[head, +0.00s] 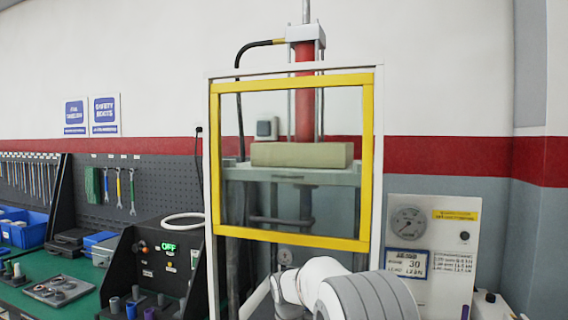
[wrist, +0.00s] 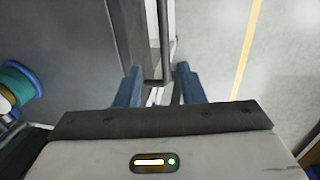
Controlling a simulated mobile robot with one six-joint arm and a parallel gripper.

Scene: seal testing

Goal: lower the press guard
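The press guard (head: 290,238) is a yellow frame with a clear pane, upright in a white post frame at the front of the press. Its top edge is near the top of the posts, and the pale block (head: 300,154) on the press bed shows through it. My gripper (wrist: 158,72) is open, with two blue fingers apart in the wrist view. A thin grey bar (wrist: 164,40) lies between the fingers, with gaps visible at both sides. I cannot tell whether it belongs to the guard. My white arm hides the area below the guard, and the head view does not show the fingers.
A control box (head: 160,262) with a green "OFF" display stands left of the press. A gauge panel (head: 432,245) stands to the right. A green bench (head: 75,300) with blue bins and small parts is at the left. The wrist view shows open floor (wrist: 285,60) with a yellow line.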

